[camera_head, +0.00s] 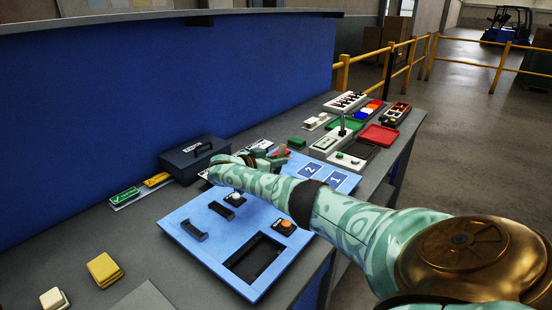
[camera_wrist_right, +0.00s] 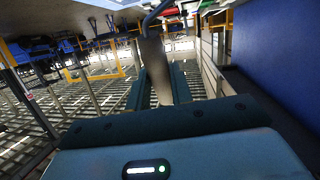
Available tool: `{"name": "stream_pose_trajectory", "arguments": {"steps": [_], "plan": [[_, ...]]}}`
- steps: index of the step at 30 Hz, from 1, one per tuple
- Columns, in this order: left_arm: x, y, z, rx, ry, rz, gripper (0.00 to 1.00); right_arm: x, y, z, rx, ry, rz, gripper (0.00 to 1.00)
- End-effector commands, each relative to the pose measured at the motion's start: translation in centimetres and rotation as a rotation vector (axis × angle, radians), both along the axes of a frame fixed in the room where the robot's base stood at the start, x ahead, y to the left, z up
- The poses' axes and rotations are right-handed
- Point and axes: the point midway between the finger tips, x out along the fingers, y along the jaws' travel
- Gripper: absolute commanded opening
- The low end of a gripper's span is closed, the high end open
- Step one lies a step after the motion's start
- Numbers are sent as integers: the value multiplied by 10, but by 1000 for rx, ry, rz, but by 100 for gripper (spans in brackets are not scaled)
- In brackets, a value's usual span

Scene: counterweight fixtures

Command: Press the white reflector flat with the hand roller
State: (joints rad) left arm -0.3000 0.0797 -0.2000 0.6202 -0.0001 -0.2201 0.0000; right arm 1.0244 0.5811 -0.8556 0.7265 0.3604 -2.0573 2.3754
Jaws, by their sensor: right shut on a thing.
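My right gripper (camera_head: 272,157) reaches over the far edge of the blue fixture boards in the head view. In the right wrist view its two dark fingers (camera_wrist_right: 159,88) are shut on a grey-brown handle, which I take to be the hand roller (camera_wrist_right: 155,62), with a thin bent blue-grey rod at its far end. In the head view a small brown end of it (camera_head: 282,150) shows by the fingers. My left gripper is not in view.
A near blue fixture (camera_head: 190,250) carries black holders, two buttons and a dark recess. A blue board (camera_head: 345,181) marked 1 and 2 lies beyond. A dark toolbox (camera_head: 190,160) stands left of the gripper. Red (camera_head: 378,135) and green trays stand at the back right.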

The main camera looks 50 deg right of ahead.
Motion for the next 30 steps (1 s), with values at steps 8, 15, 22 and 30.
{"name": "stream_pose_trajectory", "arguments": {"steps": [8, 15, 22, 30], "plan": [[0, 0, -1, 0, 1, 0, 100, 0, 0, -3, -1, 0, 0, 0], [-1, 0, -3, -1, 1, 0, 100, 0, 0, -5, -1, 0, 0, 0], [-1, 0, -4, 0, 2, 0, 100, 0, 0, -8, -1, 0, 0, 0], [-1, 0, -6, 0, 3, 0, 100, 0, 0, -12, 0, 0, 0, 0]]}}
